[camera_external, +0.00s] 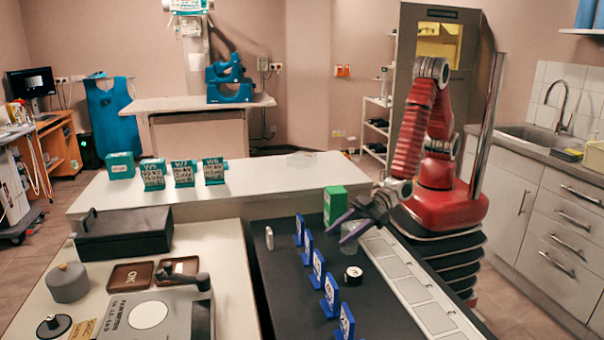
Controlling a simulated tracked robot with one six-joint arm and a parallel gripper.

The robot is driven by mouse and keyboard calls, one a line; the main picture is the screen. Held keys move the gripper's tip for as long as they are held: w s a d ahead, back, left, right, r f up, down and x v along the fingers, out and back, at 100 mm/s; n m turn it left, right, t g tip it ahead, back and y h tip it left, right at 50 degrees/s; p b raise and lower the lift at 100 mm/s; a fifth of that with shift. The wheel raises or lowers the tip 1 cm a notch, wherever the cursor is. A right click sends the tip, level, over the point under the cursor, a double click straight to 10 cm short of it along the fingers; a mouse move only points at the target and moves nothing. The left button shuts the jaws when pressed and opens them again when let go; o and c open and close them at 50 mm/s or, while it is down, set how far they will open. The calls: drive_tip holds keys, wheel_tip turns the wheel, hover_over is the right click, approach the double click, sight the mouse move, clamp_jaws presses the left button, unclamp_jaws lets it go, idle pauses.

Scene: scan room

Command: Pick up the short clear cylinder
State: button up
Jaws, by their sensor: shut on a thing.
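The short clear cylinder (351,238) hangs at the dark jaws of my gripper (357,219), over the right part of the black bench top. My gripper is shut on it. The cylinder looks slightly tilted, and the jaws hide part of it. I cannot tell exactly how far its lower end is from the black surface.
A row of blue-framed cards (318,268) stands left of the cylinder. A round black-and-white item (353,275) lies just below it in the picture. A green box (334,204) stands close behind the jaws. White panels (405,280) line the right edge.

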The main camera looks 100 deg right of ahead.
drive_tip(key=shift+r, duration=0.15)
wheel_tip(320, 180, up, 18)
drive_tip(key=shift+f, duration=0.1)
idle(0.7)
